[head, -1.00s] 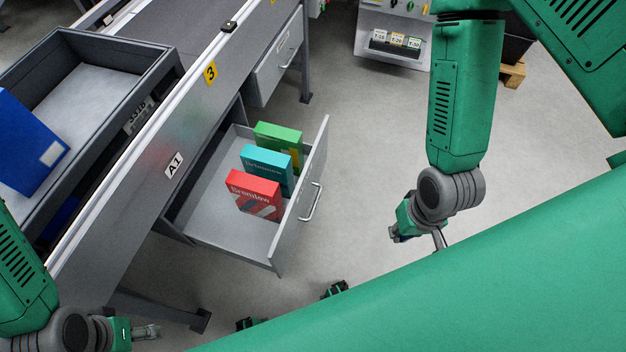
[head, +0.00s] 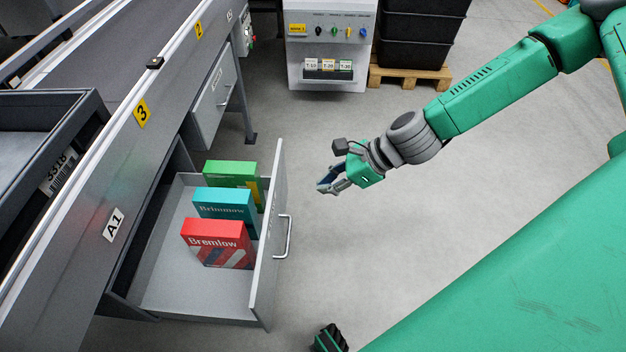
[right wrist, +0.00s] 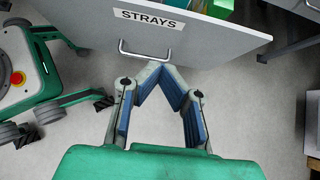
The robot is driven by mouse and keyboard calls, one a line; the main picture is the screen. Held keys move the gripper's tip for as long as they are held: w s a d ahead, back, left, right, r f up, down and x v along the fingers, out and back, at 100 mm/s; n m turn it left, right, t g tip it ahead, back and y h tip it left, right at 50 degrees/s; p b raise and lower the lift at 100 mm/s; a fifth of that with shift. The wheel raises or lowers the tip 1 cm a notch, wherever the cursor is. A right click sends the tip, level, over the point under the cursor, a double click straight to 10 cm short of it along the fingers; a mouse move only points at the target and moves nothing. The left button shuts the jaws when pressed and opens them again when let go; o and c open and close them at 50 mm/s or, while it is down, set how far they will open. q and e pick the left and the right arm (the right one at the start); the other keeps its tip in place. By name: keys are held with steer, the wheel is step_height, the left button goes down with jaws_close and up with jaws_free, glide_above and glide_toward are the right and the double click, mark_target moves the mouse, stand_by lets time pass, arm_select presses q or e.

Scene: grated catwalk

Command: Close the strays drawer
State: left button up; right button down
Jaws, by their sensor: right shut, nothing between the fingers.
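The strays drawer (head: 268,238) is pulled out from under the conveyor table, with its front and metal handle (head: 284,238) facing right. Its STRAYS label (right wrist: 149,20) shows in the right wrist view. Inside stand a red Bremlow box (head: 215,245), a teal Brimmow box (head: 226,207) and a green box (head: 232,175). My right gripper (head: 322,186) is shut and empty, to the right of the drawer front and apart from it in the head view. In the right wrist view its fingertips (right wrist: 160,70) appear just below the handle (right wrist: 146,52). My left gripper is out of view.
A second, closed drawer (head: 214,103) sits farther along the table. A control cabinet (head: 331,50) and black crates (head: 418,35) on a pallet stand at the back. A grey bin (head: 85,150) is at left. The floor right of the drawer is clear.

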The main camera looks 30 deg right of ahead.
mark_target(272, 204)
steer(key=b+x, duration=0.1)
steer(key=x, duration=0.2)
steer(key=b+x, duration=0.1)
steer(key=x, duration=0.2)
steer(key=a+r+b+x, duration=0.1)
steer(key=x, duration=0.3)
steer(key=shift+w+r, duration=0.15)
steer(key=shift+w, duration=0.1)
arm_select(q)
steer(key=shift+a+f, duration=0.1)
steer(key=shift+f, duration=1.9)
arm_select(e)
steer(key=shift+w+a, duration=0.5)
steer(key=shift+a, duration=0.25)
